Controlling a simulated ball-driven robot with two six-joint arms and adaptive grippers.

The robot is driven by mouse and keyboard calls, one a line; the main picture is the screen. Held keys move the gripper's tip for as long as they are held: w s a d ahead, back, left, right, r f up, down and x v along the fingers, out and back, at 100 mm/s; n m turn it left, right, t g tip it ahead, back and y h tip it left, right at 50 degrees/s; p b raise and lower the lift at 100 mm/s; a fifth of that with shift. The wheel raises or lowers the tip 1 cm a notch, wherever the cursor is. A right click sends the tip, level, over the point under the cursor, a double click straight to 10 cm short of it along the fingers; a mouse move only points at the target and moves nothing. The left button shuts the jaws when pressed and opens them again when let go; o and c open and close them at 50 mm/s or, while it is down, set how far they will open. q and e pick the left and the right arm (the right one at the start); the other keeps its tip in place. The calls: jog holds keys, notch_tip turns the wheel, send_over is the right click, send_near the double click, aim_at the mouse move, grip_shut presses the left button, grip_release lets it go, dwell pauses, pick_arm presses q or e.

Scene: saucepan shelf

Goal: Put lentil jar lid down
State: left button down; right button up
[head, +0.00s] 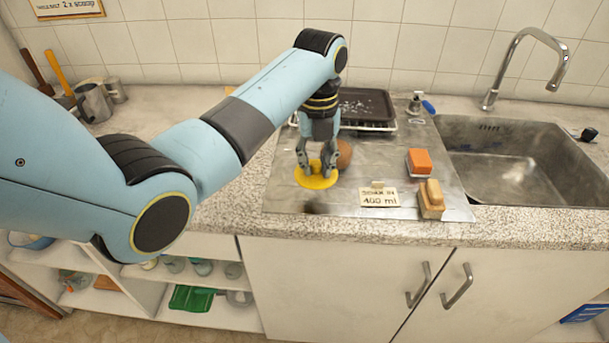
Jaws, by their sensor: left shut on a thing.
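A yellow round lid (317,181) with a raised knob is on or just above the metal drainboard (290,198), left of the board's middle; I cannot tell whether it touches the surface. My left gripper (317,168) points down at it and is shut on its knob. The fingers hide part of the knob. My right gripper is not in view. I see no jar that I can name for certain; a brown round thing (344,154) sits right behind the gripper, partly hidden.
A black tray (366,104) stands behind the gripper. An orange-topped sponge (419,161), a wooden brush (431,198) and a "400 ml" card (380,197) lie to the right. The sink (520,160) is farther right. Metal mugs (93,103) stand far left. The counter left of the drainboard is clear.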

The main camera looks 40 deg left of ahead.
aim_at(307, 193)
pick_arm(q)
jog(key=shift+s+a+f, duration=0.1)
jog(key=shift+a+f, duration=0.55)
jog(key=shift+a, duration=0.3)
jog(key=shift+f, duration=0.3)
notch_tip(307, 193, down, 3)
jog(key=shift+s+a+f, duration=0.1)
jog(key=shift+f, duration=0.25)
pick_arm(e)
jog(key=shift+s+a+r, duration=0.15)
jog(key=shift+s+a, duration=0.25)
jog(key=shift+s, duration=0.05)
pick_arm(q)
jog(key=c, duration=1.2)
grip_release()
jog(key=shift+f, duration=0.1)
jog(key=shift+o, duration=0.2)
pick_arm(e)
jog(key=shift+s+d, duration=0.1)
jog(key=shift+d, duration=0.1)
